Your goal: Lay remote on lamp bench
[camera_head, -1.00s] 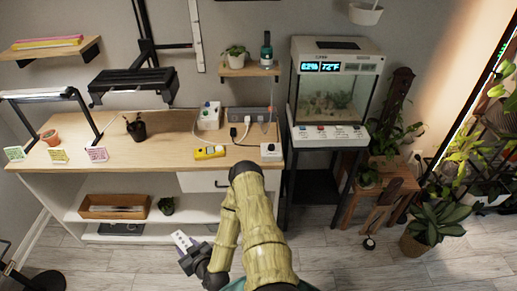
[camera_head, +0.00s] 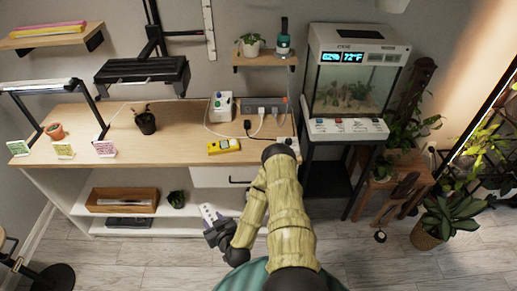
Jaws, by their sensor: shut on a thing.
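My gripper (camera_head: 215,228) is shut on the remote (camera_head: 209,214), a slim pale bar with small dark marks. The remote points up and left out of the jaws. Both are in front of the bench, low in the picture, over the floor and apart from the top. The lamp bench (camera_head: 184,145) has a light wooden top and a white frame with shelves and a drawer. A lamp (camera_head: 40,84) with a lit white bar stands at its left. The lower end of the remote is hidden by the jaws.
On the bench are a yellow device (camera_head: 224,146), a power strip (camera_head: 264,105), a white box (camera_head: 221,106), a dark pot (camera_head: 146,124), a terracotta pot (camera_head: 55,131) and small cards. The top's front middle is clear. A fish tank (camera_head: 352,90) stands right.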

